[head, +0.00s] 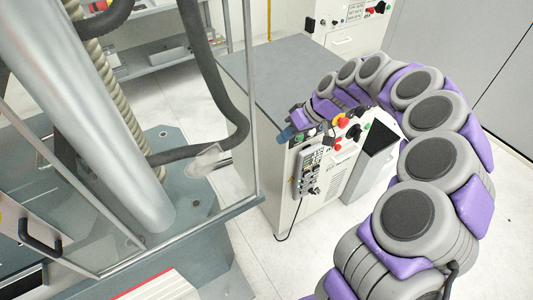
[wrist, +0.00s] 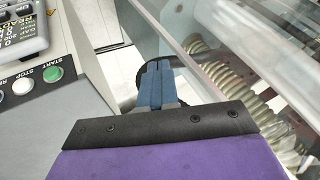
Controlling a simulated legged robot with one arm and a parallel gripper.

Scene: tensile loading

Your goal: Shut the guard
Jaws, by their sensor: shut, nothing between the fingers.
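The guard shows in the head view as clear panels with thin metal frames around the machine's column. One clear panel (head: 232,75) stands upright at the right side of the machine, its edge towards the console. A framed part with a black handle (head: 40,240) is at the lower left. Whether the guard is fully open I cannot tell. My gripper (head: 287,134) is shut and empty, between that clear panel and the console. In the wrist view its blue-grey fingers (wrist: 158,84) are together, with a clear panel (wrist: 235,62) just to their right. No contact is visible.
The control console (head: 335,170) has a handset, coloured buttons and a red knob close by my arm. The wrist view shows its green START button (wrist: 53,74). A thick dark hose (head: 220,110) hangs behind the clear panel. White floor (head: 258,262) is open below.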

